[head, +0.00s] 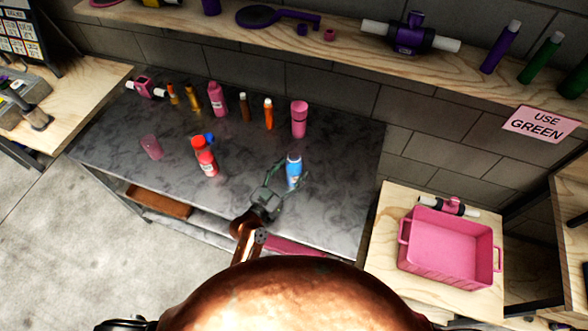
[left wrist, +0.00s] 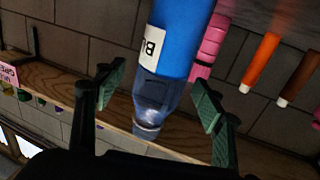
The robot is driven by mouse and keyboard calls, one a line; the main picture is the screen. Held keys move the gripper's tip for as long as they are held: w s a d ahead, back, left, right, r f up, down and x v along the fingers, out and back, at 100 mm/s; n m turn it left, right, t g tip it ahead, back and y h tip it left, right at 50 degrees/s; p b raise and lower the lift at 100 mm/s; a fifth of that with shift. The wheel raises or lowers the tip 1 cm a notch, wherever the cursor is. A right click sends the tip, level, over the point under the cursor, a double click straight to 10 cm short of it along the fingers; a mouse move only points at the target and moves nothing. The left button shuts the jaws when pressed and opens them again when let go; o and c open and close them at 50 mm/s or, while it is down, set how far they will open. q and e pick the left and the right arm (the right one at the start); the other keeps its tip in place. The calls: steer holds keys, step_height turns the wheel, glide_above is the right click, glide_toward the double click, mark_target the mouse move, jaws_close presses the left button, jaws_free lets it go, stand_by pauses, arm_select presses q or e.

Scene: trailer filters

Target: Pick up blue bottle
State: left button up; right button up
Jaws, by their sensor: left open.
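The blue bottle (head: 293,170) stands upright on the dark table (head: 330,218), near its right part. It has a white label and a clear top. My left gripper (head: 286,182) is open, with its fingers spread around the bottle in the head view. In the left wrist view the blue bottle (left wrist: 178,55) lies between the two green fingertips (left wrist: 160,92), with gaps on both sides. The wrist picture is upside down, with the bottle's clear neck pointing down. My right gripper is not in view.
A red bottle (head: 204,156) and a pink cup (head: 151,147) stand left on the table. A pink bin (head: 450,248) is on the wooden table at right. The table's front right is clear.

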arm_select(q)
steer(key=shift+w+d, duration=0.35)
steer(key=shift+w, duration=0.2)
steer(key=shift+w+d, duration=0.15)
steer(key=shift+w, duration=0.05)
steer(key=c, duration=1.4)
steer(key=shift+c, duration=0.6)
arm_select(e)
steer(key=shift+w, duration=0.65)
arm_select(q)
steer(key=shift+r, duration=0.2)
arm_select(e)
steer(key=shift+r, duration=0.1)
